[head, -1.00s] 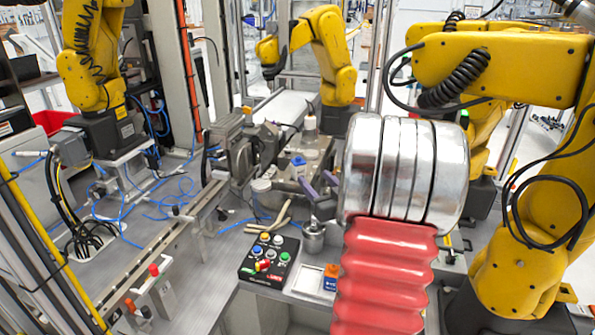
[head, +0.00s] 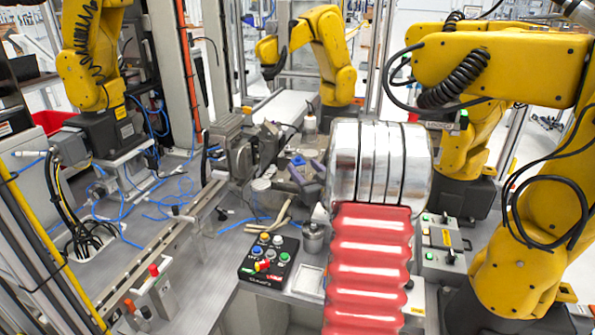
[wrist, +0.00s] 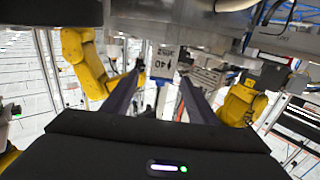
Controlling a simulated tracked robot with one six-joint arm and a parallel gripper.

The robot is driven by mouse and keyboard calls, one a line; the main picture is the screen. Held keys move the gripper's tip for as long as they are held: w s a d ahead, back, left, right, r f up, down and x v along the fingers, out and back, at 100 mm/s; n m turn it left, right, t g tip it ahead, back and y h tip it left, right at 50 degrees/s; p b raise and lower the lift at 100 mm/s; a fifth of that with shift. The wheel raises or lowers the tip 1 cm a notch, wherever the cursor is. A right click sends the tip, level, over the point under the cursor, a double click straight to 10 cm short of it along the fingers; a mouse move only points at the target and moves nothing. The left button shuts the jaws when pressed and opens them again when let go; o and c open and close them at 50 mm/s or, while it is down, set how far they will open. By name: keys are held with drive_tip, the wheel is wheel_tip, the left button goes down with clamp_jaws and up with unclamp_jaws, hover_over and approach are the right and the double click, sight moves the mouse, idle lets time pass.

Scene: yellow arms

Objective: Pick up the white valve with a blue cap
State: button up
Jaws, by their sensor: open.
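The small white valve with a blue cap (head: 298,161) stands on the metal work surface near the middle of the head view. My gripper (head: 306,172) is just in front of it, and its purple-grey fingers partly cover the valve's lower part. In the wrist view my gripper (wrist: 163,88) is open, with its two dark fingers apart. A pale grey block marked 40 (wrist: 163,62) shows beyond and between the fingers; I cannot tell if it is the valve. No contact with the valve is visible.
A black button box (head: 268,262) and a metal pot (head: 313,238) stand in front. A grey vise-like machine (head: 238,155) is to the left. A grey control box (head: 442,250) is at right. Yellow arms (head: 325,60) stand around. My silver and red arm hides the area at right.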

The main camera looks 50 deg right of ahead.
sight(301, 165)
drive_tip(key=shift+x, duration=2.3)
drive_tip(key=shift+f, duration=0.1)
drive_tip(key=shift+c, duration=0.5)
drive_tip(key=c, duration=1.1)
